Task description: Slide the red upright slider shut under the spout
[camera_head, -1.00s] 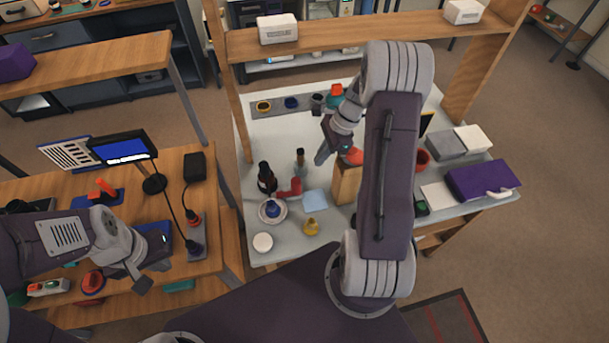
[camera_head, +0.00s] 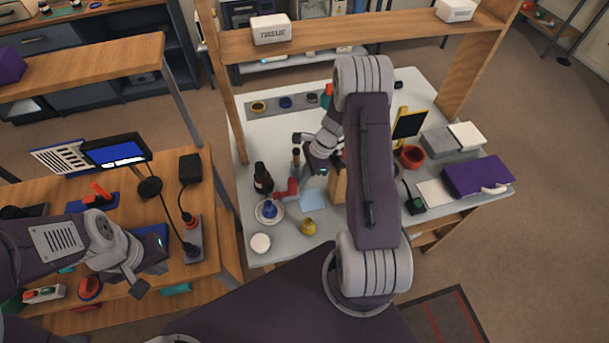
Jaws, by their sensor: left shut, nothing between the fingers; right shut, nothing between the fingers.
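A small red part (camera_head: 291,187) stands on the white table, beside a dark bottle and left of a wooden box. I cannot tell at this size whether it is the slider or the spout. The wooden box (camera_head: 339,187) is partly hidden behind my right arm. My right gripper (camera_head: 317,164) is shut and empty, above the table between the red part and the box. It appears apart from the red part, but the gap is hard to judge. My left gripper (camera_head: 138,288) is shut and empty, over the front of the left wooden table.
Near the red part are the dark bottle (camera_head: 262,179), a saucer (camera_head: 260,217) with a blue item, a pale blue square (camera_head: 312,200) and a yellow flask (camera_head: 309,227). A red bowl (camera_head: 411,157) and a purple box (camera_head: 478,177) are right of my arm. A wooden shelf (camera_head: 365,35) spans the back.

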